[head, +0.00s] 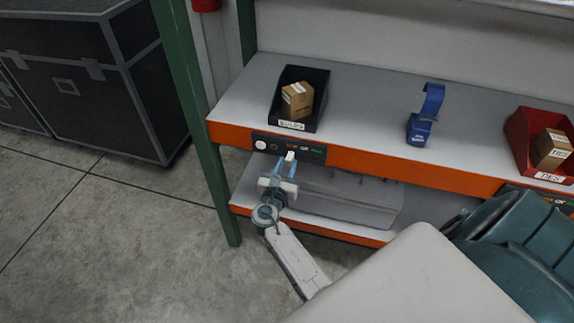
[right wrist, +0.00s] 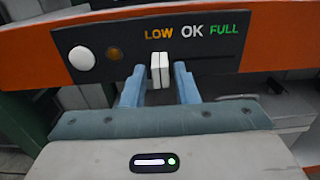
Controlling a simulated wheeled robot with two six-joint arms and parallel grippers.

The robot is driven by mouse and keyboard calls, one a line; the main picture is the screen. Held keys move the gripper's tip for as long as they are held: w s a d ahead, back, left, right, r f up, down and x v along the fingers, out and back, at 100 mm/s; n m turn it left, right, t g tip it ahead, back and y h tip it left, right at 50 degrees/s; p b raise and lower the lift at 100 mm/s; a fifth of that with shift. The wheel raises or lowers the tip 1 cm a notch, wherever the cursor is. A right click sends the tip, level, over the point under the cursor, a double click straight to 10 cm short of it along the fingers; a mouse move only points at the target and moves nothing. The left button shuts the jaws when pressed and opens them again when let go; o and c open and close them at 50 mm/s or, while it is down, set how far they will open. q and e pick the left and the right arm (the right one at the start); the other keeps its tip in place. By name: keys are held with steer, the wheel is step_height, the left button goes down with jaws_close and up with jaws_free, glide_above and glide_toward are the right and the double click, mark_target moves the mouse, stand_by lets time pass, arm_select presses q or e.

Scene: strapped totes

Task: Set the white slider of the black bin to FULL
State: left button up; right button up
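The black bin (head: 287,112) stands on the upper shelf with a brown box in it. Below it, a dark panel (head: 313,152) on the orange shelf edge carries the words LOW, OK and FULL, also readable in the right wrist view. The white slider (right wrist: 160,70) sits under LOW; it also shows in the head view (head: 290,156). My right gripper (right wrist: 160,78) is open, its blue fingers on either side of the slider with a gap at each side; the head view shows it in front of the panel (head: 282,169). My left gripper is not in view.
The panel has a white round knob (right wrist: 82,58) and an amber lamp (right wrist: 114,54) left of the slider. A blue tape dispenser (head: 424,118) and a red bin (head: 520,160) stand farther right. A grey lidded tote (head: 345,195) lies on the lower shelf. A green post stands left.

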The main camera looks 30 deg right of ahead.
jaws_close()
steer(key=s+d+p, duration=0.1)
steer(key=s+d, duration=0.1)
steer(key=s, duration=0.1)
steer(key=s+d+p, duration=0.1)
steer(key=s+d, duration=0.2)
steer(key=shift+d+r+p, duration=0.1)
steer(key=shift+d+p, duration=0.05)
steer(key=shift+p, duration=0.2)
steer(key=shift+s+d, duration=0.1)
steer(key=shift+s, duration=0.1)
steer(key=shift+o, duration=1.8)
jaws_free()
steer(key=shift+d, duration=0.1)
